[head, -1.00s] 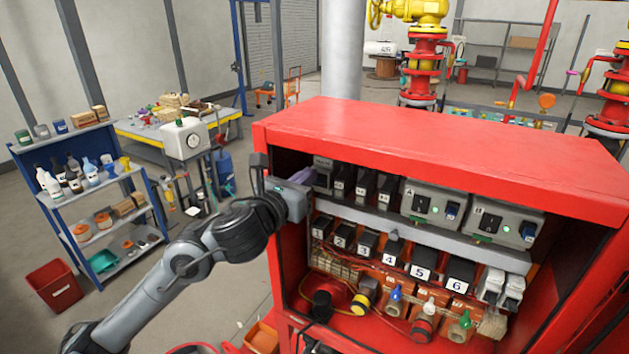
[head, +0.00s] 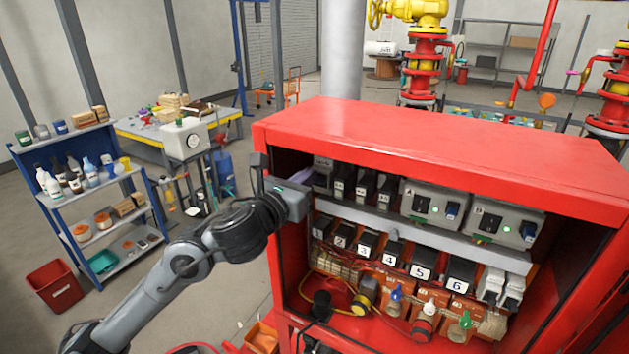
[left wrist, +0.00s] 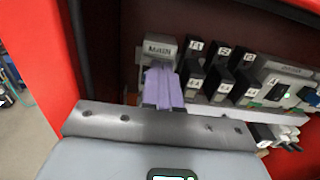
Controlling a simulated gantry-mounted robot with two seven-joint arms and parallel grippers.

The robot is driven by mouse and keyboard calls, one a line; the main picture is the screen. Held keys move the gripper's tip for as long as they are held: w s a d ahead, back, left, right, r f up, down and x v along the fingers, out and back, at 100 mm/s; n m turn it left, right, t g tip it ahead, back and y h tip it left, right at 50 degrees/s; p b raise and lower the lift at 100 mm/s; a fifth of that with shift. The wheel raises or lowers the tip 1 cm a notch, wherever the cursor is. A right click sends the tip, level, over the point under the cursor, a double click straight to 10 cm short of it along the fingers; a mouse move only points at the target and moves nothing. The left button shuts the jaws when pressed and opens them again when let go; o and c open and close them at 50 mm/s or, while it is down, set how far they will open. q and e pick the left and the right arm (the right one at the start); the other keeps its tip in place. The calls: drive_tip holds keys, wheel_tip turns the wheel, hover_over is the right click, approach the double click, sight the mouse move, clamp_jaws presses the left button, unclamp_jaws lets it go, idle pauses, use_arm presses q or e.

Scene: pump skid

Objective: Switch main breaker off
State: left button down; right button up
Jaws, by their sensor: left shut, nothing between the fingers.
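The main breaker (left wrist: 160,48), a grey block labelled MAIN, sits at the upper left inside the red cabinet. In the head view only its grey top (head: 323,163) shows, at the left end of the upper row. My left gripper (left wrist: 161,72) is shut and empty, its lilac fingers together. It reaches into the cabinet's left side, with the fingertips directly in front of the lower part of the main breaker. The fingers hide that part and any lever there, so I cannot tell its position or whether they touch. My right gripper is not in view.
The red cabinet (head: 440,150) has a roof and side walls around the open front. Small black breakers (head: 364,187) stand right of the main one, then grey units A (head: 432,203) and B (head: 504,222). A grey rail (head: 420,237) runs below them, above a numbered row.

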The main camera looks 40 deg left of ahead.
use_arm(q)
drive_tip(key=shift+w+f, duration=0.2)
drive_tip(key=shift+f, duration=0.55)
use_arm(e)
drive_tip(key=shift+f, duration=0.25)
use_arm(q)
drive_tip(key=s, duration=0.7)
drive_tip(key=shift+d+r, duration=0.15)
drive_tip(key=shift+d, duration=0.25)
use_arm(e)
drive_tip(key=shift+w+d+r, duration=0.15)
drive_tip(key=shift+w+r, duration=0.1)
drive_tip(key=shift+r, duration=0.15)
use_arm(q)
drive_tip(key=shift+w, duration=0.1)
